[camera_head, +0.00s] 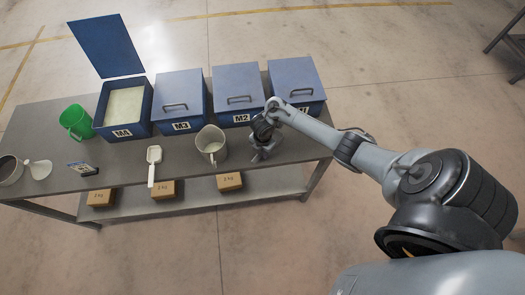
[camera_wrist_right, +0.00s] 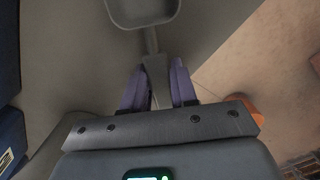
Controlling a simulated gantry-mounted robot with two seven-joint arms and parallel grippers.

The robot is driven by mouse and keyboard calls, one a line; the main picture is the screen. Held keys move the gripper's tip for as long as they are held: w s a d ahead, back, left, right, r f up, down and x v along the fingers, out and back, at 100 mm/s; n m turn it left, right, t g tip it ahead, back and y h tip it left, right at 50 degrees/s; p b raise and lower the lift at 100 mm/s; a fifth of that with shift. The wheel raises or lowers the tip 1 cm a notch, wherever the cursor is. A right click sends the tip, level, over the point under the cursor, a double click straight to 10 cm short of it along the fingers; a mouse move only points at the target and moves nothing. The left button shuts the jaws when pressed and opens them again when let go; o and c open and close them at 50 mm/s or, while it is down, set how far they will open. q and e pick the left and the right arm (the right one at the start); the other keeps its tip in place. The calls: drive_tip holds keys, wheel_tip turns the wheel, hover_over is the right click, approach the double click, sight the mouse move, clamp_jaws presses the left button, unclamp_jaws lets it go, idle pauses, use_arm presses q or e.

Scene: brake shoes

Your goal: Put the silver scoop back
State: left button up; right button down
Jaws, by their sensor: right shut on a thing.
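The silver scoop (camera_wrist_right: 143,12) shows grey in the right wrist view, its bowl cut off by the top edge. Its handle runs down between the two purple-tinted fingers of my right gripper (camera_wrist_right: 158,70), which is shut on it. In the head view my right gripper (camera_head: 262,152) is over the right part of the table, in front of the bin M2 and right of the grey pitcher. The scoop is hard to make out there, and I cannot tell whether it touches the table. My left gripper is not in view.
Blue bins M4 (camera_head: 124,108), M3 (camera_head: 181,103), M2 (camera_head: 238,93) and one more (camera_head: 297,82) line the table's back; only M4 is open. A grey pitcher (camera_head: 212,147), white scoop (camera_head: 152,168), green jug (camera_head: 76,122) and metal pot (camera_head: 10,170) stand on the table (camera_head: 110,170).

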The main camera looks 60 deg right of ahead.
drive_tip(key=c, duration=0.9)
unclamp_jaws()
drive_tip(key=shift+r+p, duration=0.3)
drive_tip(key=shift+r, duration=0.2)
wheel_tip(320, 180, up, 10)
drive_tip(key=p, duration=0.6)
drive_tip(key=s+a+r+m+t, duration=0.15)
drive_tip(key=a+m+t, duration=0.25)
drive_tip(key=a, duration=1.2)
drive_tip(key=s+a+r+m, duration=0.1)
drive_tip(key=s+r+m, duration=0.3)
drive_tip(key=s+a+r+m, duration=0.1)
drive_tip(key=s+r+m, duration=0.2)
drive_tip(key=s+r, duration=0.1)
drive_tip(key=s+a+r+m, duration=0.1)
drive_tip(key=s+r+m, duration=0.3)
drive_tip(key=s, duration=0.2)
drive_tip(key=shift+s+a+r+m, duration=0.1)
drive_tip(key=shift+s+r+m, duration=0.05)
drive_tip(key=shift+r+m, duration=0.2)
